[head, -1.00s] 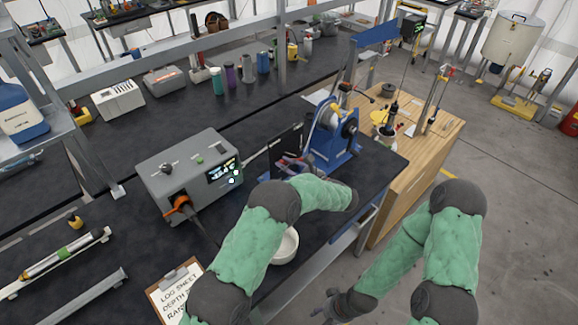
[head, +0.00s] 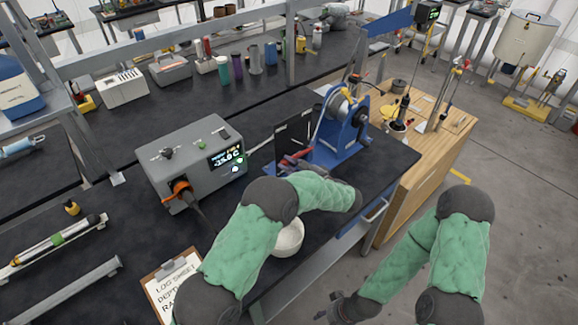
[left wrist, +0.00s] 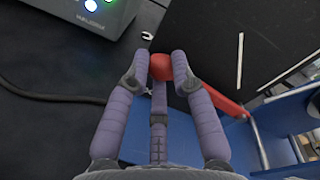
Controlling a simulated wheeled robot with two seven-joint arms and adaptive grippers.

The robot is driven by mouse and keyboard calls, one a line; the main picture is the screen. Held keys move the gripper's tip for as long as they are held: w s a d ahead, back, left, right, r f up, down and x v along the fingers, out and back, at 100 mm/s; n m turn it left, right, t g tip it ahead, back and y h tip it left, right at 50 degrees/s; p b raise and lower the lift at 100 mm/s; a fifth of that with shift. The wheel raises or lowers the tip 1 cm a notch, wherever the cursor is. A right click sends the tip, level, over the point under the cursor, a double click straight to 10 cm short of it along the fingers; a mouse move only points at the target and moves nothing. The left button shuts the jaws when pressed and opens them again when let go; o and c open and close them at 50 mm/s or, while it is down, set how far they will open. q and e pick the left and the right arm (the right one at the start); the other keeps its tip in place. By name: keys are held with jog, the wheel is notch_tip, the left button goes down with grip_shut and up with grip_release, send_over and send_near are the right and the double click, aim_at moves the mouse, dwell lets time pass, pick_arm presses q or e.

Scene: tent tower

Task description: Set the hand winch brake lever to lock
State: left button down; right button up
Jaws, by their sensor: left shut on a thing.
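The hand winch (head: 342,120) is a blue frame with a pale drum, standing at the right end of the black bench. Its red brake lever (head: 298,155) sticks out low on its left side. In the left wrist view, the red lever (left wrist: 224,102) runs from the blue frame up left to a rounded red knob. My left gripper (left wrist: 161,62) is shut on that knob, with purple fingers on both sides of it. In the head view, my left forearm hides part of this gripper. My right gripper (head: 328,312) hangs low over the floor, away from the winch; its jaw state is unclear.
A grey control box (head: 190,160) with a lit display stands left of the winch. A white bowl (head: 288,240) sits beneath my left forearm. A clipboard (head: 172,285) lies at the bench's front. A wooden cabinet (head: 425,150) with tools stands to the right.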

pick_arm(q)
jog(key=shift+d, duration=0.1)
jog(key=c, duration=1.1)
grip_release()
jog(key=v, duration=1.2)
jog(key=shift+f, duration=0.1)
